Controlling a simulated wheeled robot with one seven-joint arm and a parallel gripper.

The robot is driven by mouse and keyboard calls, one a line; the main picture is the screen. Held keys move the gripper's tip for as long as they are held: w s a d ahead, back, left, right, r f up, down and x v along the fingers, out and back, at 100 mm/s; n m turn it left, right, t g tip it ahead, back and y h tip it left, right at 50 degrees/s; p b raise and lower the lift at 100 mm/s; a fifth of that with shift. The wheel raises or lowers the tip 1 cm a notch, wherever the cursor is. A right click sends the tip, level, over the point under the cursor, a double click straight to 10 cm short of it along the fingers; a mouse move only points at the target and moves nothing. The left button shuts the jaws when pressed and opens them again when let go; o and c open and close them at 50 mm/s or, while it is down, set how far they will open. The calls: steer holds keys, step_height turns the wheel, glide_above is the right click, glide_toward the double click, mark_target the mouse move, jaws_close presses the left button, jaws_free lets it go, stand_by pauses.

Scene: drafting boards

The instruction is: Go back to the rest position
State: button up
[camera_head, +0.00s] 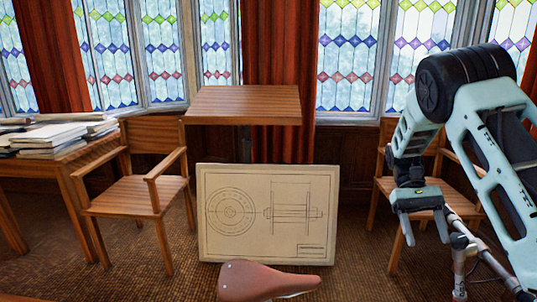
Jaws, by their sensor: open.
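My gripper (425,232) hangs at the right of the head view, at the end of my pale teal and black arm. Its two fingers point down and stand apart, with nothing visible between them. It is in front of the right wooden chair (457,178) in the picture, and I cannot tell how far apart they are. A silver metal tube beside the gripper runs down to the lower right; I cannot tell whether they touch.
A drawing board (220,248) leans upright near a wooden table (243,98). A brown saddle (262,280) shows at the bottom. A left chair (150,197) stands by a desk (60,166) with stacked papers (62,136). Carpet (355,270) shows bare right of the board.

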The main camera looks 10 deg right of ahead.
steer(key=s+a+f+n+t+h+b, duration=0.1)
steer(key=s+a+f+n+t+b, duration=0.15)
steer(key=a, duration=0.45)
steer(key=s+a+f+n+t+b, duration=0.1)
steer(key=s+a+f+n+b, duration=0.15)
steer(key=a, duration=0.45)
steer(key=s+a+f+n+t+h+b, duration=0.1)
steer(key=a+f+t+b, duration=0.15)
steer(key=a, duration=0.45)
steer(key=s+a+f+n+t+b, duration=0.2)
steer(key=s+a+b, duration=0.1)
steer(key=s+a, duration=0.2)
steer(key=s+a+f+n+t+b, duration=0.2)
steer(key=s+a+f+n+b, duration=0.1)
steer(key=s, duration=0.6)
steer(key=shift+s+a+f+n+y+b, duration=0.2)
steer(key=shift+s+a+n+y+b, duration=0.3)
steer(key=shift+a, duration=0.6)
steer(key=shift+w, duration=0.25)
